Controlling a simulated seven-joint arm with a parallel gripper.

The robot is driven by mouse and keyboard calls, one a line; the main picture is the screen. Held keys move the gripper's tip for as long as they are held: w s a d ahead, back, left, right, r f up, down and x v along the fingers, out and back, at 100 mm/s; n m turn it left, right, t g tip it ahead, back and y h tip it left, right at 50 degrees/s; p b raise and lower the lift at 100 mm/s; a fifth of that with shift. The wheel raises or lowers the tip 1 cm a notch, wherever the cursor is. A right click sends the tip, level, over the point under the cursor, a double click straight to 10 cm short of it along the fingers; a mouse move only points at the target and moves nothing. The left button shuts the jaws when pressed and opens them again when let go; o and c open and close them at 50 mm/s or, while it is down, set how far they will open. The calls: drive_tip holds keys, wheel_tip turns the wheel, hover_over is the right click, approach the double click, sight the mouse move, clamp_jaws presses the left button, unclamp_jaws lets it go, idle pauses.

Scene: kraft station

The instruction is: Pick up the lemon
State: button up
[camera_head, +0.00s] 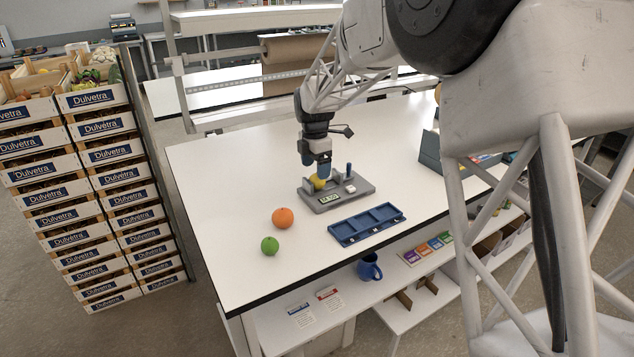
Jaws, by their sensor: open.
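The yellow lemon (317,183) sits on a grey device with a small display (336,194) near the middle of the white table. The fingers partly hide the lemon. My gripper is open, and I cannot tell whether a finger touches the lemon.
An orange (283,218) and a green fruit (270,245) lie left of the device on the white table (215,190). A blue compartment tray (366,224) lies in front of it. A grey terminal (430,152) stands at right. The table's left side is clear.

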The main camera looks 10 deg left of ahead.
drive_tip(key=shift+d+f, duration=0.15)
drive_tip(key=shift+f, duration=1.15)
drive_tip(key=shift+d+f, duration=0.1)
drive_tip(key=shift+f, duration=1.2)
drive_tip(key=c, duration=1.1)
drive_tip(key=shift+r, duration=0.15)
drive_tip(key=shift+r, duration=0.85)
drive_tip(key=shift+s+r, duration=0.15)
drive_tip(key=shift+r, duration=0.7)
drive_tip(key=s+d, duration=0.2)
drive_tip(key=s, duration=0.2)
drive_tip(key=s+d+r, duration=0.1)
drive_tip(key=s+d, duration=0.2)
drive_tip(key=s, duration=0.2)
drive_tip(key=s+d, duration=0.2)
drive_tip(key=s, duration=0.3)
drive_tip(key=shift+d+r, duration=0.15)
drive_tip(key=shift+r, duration=0.05)
